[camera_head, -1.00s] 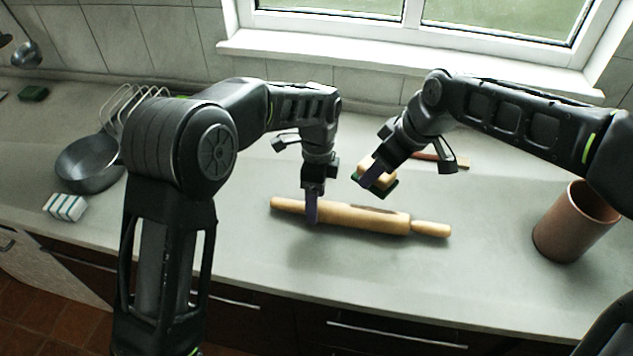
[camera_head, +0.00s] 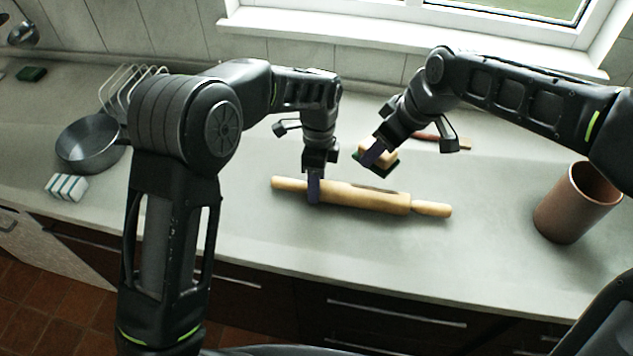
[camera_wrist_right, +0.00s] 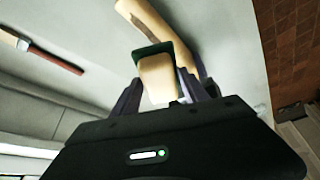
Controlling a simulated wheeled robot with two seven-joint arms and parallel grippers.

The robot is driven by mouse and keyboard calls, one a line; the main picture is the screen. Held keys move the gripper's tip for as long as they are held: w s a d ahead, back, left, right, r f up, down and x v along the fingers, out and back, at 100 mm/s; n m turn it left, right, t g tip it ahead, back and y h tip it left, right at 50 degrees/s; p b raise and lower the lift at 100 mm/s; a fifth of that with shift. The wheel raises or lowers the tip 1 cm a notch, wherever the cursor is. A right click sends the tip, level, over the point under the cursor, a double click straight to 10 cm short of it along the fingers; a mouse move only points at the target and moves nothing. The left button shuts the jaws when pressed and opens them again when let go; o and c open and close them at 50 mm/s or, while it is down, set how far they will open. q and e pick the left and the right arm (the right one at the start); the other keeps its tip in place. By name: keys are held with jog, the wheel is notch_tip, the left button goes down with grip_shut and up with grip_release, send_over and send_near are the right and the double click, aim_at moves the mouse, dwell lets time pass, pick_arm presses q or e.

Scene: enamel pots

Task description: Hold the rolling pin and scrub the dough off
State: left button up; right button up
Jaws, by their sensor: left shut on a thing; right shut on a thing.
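The wooden rolling pin (camera_head: 365,197) lies on the counter, its right handle pointing to the right; it also shows in the right wrist view (camera_wrist_right: 190,38). A darker patch of dough (camera_head: 380,188) runs along its upper far side. My left gripper (camera_head: 314,198) is shut on the rolling pin near its left end. My right gripper (camera_head: 369,158) is shut on a sponge (camera_head: 388,158) with a tan body and a dark green pad. It holds the sponge just behind the pin and above it; whether they touch I cannot tell. The sponge fills the jaws in the right wrist view (camera_wrist_right: 157,80).
A terracotta pot (camera_head: 577,205) stands at the right. A grey pan (camera_head: 90,143), a wire rack (camera_head: 125,88), a striped sponge (camera_head: 67,187) and a green pad (camera_head: 31,74) are at the left. A red-brown handled tool (camera_head: 455,143) lies behind my right gripper. The front counter is clear.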

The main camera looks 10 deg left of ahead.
aim_at(360, 145)
pick_arm(q)
grip_shut()
pick_arm(e)
jog(key=shift+a, duration=0.1)
dwell(0.4)
jog(key=a, duration=0.3)
jog(key=shift+a, duration=0.4)
jog(key=shift+c, duration=0.8)
pick_arm(q)
jog(key=shift+d, duration=0.35)
pick_arm(e)
jog(key=shift+a, duration=0.6)
grip_shut()
jog(key=shift+s+f, duration=0.15)
jog(key=shift+f, duration=2.6)
jog(key=shift+d+f, duration=0.1)
jog(key=shift+f, duration=0.25)
